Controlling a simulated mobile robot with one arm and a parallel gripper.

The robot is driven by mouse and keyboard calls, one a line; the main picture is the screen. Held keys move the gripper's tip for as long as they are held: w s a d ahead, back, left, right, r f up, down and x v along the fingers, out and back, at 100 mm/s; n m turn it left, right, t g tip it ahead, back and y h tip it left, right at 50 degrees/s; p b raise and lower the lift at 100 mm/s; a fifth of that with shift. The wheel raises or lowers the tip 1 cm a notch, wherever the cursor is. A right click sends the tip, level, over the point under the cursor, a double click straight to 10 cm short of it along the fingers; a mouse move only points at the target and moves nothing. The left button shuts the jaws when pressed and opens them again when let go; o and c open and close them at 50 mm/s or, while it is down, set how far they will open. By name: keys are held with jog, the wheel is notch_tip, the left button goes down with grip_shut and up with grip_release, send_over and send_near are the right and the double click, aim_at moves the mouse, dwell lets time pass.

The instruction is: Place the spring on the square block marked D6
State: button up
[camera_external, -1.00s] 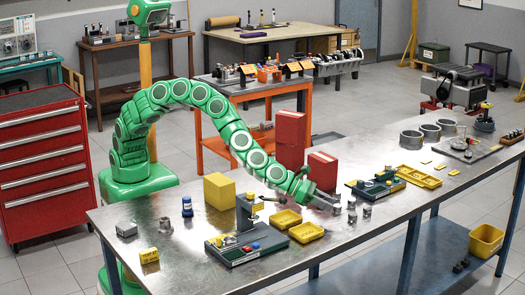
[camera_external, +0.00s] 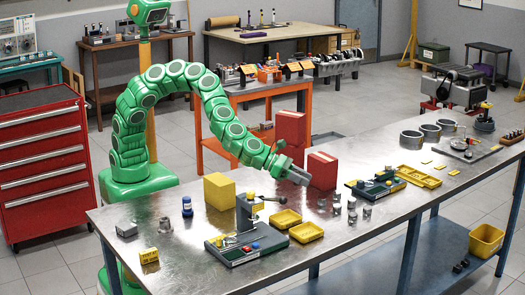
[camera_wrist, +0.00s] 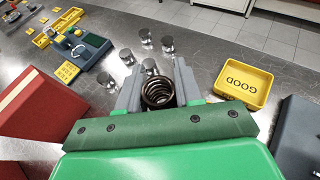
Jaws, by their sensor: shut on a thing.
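My gripper (camera_external: 298,178) is raised above the metal bench, in front of the red boxes. In the wrist view its grey jaws (camera_wrist: 157,90) are shut on a dark coil spring (camera_wrist: 158,92), seen end-on between them. The spring is too small to make out in the external view. No D6 marking is readable in either view. A small yellow block (camera_external: 149,256) with dark marks lies at the bench's front left, but I cannot read it. Small grey blocks (camera_external: 126,230) (camera_external: 165,226) also sit at the left.
Several small metal cylinders (camera_wrist: 151,66) stand below my gripper. A yellow tray marked GOOD (camera_wrist: 246,84) lies beside them. Red boxes (camera_external: 322,170), a large yellow block (camera_external: 219,191) and a dark press fixture (camera_external: 246,245) stand nearby. The front-left bench has free room.

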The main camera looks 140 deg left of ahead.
jog(key=shift+s+a+v, duration=0.1)
jog(key=shift+a+v, duration=0.05)
jog(key=shift+v, duration=0.65)
jog(key=shift+s+a+v, duration=0.1)
jog(key=shift+a+v, duration=0.05)
jog(key=shift+v, duration=0.65)
jog(key=shift+s+a+v, duration=0.1)
jog(key=shift+a+v, duration=0.1)
jog(key=shift+v, duration=0.55)
